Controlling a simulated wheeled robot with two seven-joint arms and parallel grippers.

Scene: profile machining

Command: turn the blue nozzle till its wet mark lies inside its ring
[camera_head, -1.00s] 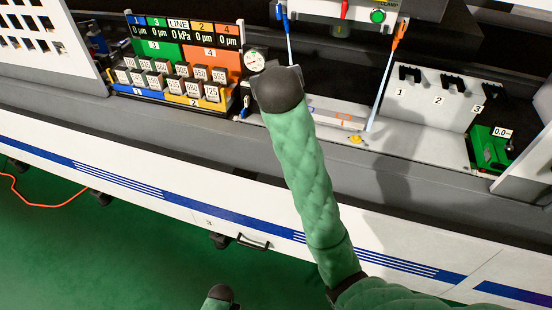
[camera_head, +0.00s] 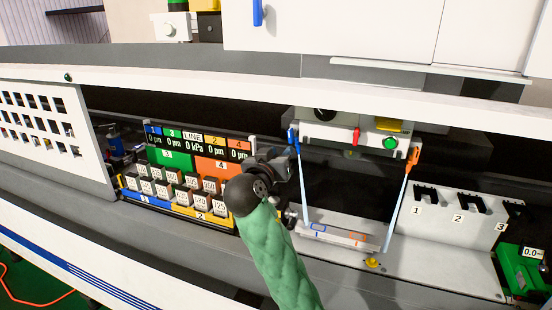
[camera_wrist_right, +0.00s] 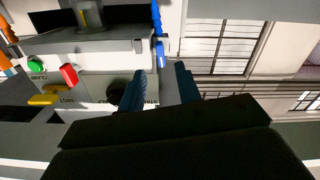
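The blue nozzle (camera_head: 293,138) hangs at the left end of the white overhead unit. It also shows in the right wrist view (camera_wrist_right: 158,35), ahead of the fingers. A pale blue jet (camera_head: 302,185) runs down from it to the light plate. The jet's lower end looks just left of the blue ring (camera_head: 318,227); the wet mark itself is too small to make out. My right gripper (camera_wrist_right: 161,70) is open and empty, its two fingers apart just short of the nozzle. In the head view it is a dark shape (camera_head: 288,160) below and left of the nozzle. My left gripper is not in view.
An orange nozzle (camera_head: 413,157) with its own jet is on the right, and an orange ring (camera_head: 357,238) lies on the plate. A display panel with weights (camera_head: 185,165) stands close left of my right gripper.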

